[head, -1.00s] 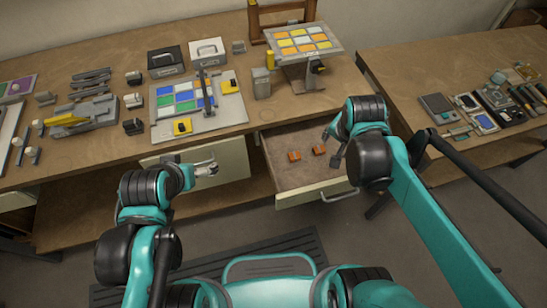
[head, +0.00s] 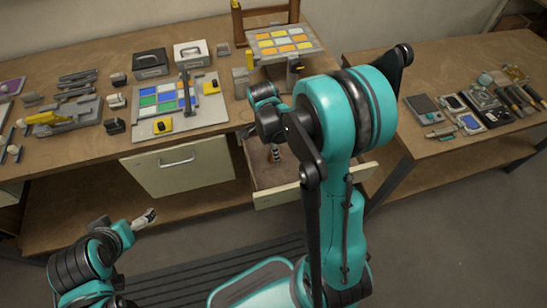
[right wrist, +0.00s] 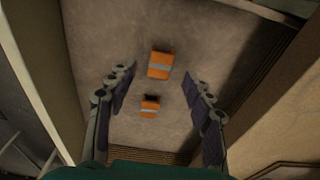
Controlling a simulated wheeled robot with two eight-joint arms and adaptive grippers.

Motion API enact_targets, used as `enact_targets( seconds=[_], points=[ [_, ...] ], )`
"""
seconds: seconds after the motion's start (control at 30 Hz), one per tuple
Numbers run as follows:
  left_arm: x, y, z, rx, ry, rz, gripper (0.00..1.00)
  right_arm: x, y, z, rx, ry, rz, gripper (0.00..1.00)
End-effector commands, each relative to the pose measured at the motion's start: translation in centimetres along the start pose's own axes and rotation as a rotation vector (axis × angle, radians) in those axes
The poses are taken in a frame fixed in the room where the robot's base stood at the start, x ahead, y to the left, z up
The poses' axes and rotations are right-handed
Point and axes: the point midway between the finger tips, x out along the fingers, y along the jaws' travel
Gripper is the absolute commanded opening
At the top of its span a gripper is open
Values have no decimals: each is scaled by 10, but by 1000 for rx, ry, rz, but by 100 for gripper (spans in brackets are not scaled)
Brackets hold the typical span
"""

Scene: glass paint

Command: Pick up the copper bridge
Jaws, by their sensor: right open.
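Two small orange-copper blocks, each with a grey band across it, lie on the drawer floor in the right wrist view. One copper block (right wrist: 160,65) is at the level of my fingertips in the picture, and the other copper block (right wrist: 150,106) shows lower, between the fingers. I cannot tell which is the copper bridge. My right gripper (right wrist: 160,82) is open and empty, pointing down into the drawer above the blocks. In the head view my right arm hides most of the drawer inside. My left gripper (head: 146,217) is low at the left, away from the bench; its opening is unclear.
The pulled-out drawer (head: 275,199) has walls close on both sides of my right gripper. A closed cabinet front (head: 178,172) is to its left. Above on the bench are a colour panel board (head: 206,116) and a raised tile stand (head: 318,46). A side table (head: 450,155) stands right.

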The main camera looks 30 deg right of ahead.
Motion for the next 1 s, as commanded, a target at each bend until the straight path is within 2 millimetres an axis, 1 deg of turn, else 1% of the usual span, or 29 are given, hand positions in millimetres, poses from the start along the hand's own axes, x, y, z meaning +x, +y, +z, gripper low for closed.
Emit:
enact_targets(
  seconds=[0.03,0.2,0.3,0.47,0.5,0.53,0.57,0.6,0.67,0.7,1.0],
  points=[
    [6,0,4,0,0,0,100,11,-1,0,1,0,0,52],
    [17,0,12,0,0,0,100,37,-1,0,-1,0,-1,52],
    [18,0,13,0,0,0,100,42,-1,0,-1,-1,-1,52],
    [17,0,12,0,0,0,100,41,-1,0,-2,-1,-1,52],
    [17,0,12,0,0,0,100,41,-1,0,-2,-1,-1,46],
    [17,0,12,0,0,0,100,41,-1,0,-2,-1,-1,39],
    [17,0,12,0,0,0,100,41,-1,0,-2,-1,-1,31],
    [17,0,12,0,0,0,100,41,-1,0,-2,-1,-1,20],
    [17,0,12,0,0,0,100,41,-1,0,-2,-1,-1,4],
    [17,0,12,0,0,0,100,41,-1,0,-2,-1,-1,0],
    [17,0,12,0,0,0,100,40,-1,0,-2,-1,-1,0]
  ],
)
